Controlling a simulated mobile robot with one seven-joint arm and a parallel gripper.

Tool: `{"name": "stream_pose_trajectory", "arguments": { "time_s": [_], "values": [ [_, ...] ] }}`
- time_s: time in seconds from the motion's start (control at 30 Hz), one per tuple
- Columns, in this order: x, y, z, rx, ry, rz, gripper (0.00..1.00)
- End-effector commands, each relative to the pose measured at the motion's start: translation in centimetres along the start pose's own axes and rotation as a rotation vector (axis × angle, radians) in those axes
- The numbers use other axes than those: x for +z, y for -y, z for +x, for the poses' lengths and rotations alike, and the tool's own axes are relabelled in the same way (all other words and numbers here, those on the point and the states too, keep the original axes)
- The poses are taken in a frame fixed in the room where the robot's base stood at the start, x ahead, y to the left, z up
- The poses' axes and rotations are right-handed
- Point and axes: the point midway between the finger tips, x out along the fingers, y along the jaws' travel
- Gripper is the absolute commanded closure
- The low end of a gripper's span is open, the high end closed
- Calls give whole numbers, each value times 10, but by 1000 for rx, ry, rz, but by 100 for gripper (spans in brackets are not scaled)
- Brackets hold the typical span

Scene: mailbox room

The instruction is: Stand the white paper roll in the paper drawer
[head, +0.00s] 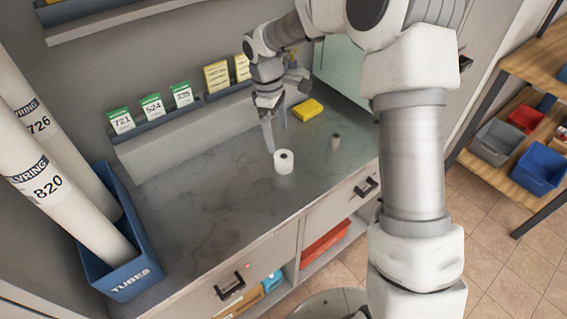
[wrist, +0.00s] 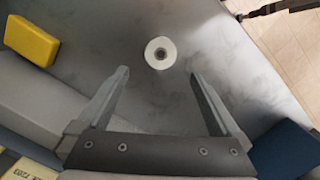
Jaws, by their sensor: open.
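The white paper roll (head: 284,162) stands upright on the grey counter (head: 215,195), its dark core hole facing up. It also shows in the wrist view (wrist: 160,53), beyond the fingertips and between their lines. My gripper (head: 271,150) is open, its fingers pointing down just behind the roll. In the wrist view my gripper (wrist: 158,75) has a wide gap with nothing between the fingers. Two drawers with black handles show in the counter front, a left drawer (head: 232,287) and a right drawer (head: 345,198). Both look shut. I cannot tell which is the paper drawer.
A blue tubes bin (head: 125,265) with tall white tubes stands at the left. Green and yellow cards line the back ledge. The counter's front middle is clear.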

Motion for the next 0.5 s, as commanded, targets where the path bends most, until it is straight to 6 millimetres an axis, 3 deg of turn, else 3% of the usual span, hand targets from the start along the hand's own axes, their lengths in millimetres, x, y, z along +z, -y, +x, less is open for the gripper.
{"name": "stream_pose_trajectory", "arguments": {
  "time_s": [0.1,0.37,0.5],
  "values": [
    [0,0,19,-1,1,1,0],
    [2,0,33,0,0,1,0],
    [6,1,51,-2,2,1,0]
  ]
}}
